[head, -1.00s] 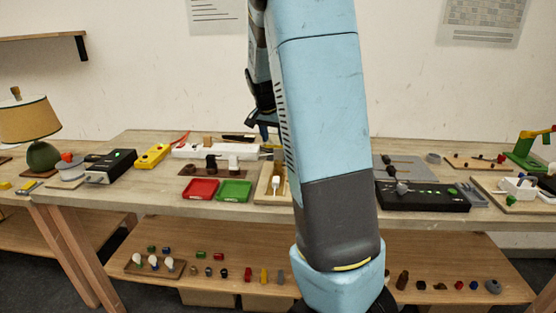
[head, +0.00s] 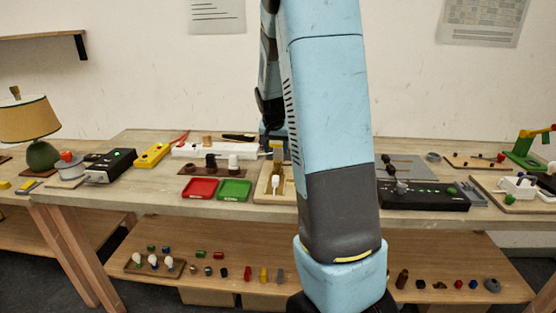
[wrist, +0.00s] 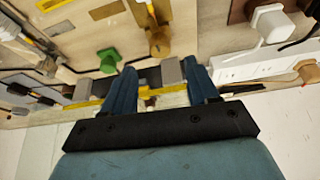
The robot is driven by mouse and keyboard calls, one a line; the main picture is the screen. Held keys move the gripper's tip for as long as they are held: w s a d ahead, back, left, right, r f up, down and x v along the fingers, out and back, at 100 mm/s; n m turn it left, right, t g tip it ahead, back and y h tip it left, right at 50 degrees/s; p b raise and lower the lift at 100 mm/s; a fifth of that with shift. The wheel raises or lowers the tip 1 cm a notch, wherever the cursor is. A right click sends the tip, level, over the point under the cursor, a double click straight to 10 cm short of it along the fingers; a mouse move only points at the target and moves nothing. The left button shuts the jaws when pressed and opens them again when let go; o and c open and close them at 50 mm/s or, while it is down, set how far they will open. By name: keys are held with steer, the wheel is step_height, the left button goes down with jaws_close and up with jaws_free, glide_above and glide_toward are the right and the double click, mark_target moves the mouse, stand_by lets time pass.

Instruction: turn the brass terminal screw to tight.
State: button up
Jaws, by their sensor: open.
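My gripper (wrist: 160,76) is open in the wrist view, its two blue fingers spread apart with nothing held. A brass-coloured piece (wrist: 159,42) stands on a pale wooden board just beyond the fingertips, apart from them. I cannot tell which part of it is the terminal screw, or how far it is turned. A grey block (wrist: 171,71) shows between the fingers. In the head view a light wooden tray (head: 262,193) with upright parts is partly behind my arm. My gripper's fingers are not clear there.
A white power strip (head: 190,150) lies behind a red tray (head: 200,189) and a green tray (head: 235,190). A black box (head: 430,197) stands to the right. A green knob (wrist: 109,60) is near the left finger in the wrist view.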

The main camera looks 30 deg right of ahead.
mark_target(278, 161)
steer(key=x, duration=0.6)
steer(key=shift+w+d+f, duration=0.1)
steer(key=shift+w+f, duration=0.05)
steer(key=shift+f, duration=0.1)
steer(key=c, duration=1)
steer(key=shift+c, duration=0.2)
steer(key=shift+m, duration=0.8)
steer(key=o, duration=1)
steer(key=shift+h, duration=0.3)
steer(key=shift+o, duration=0.2)
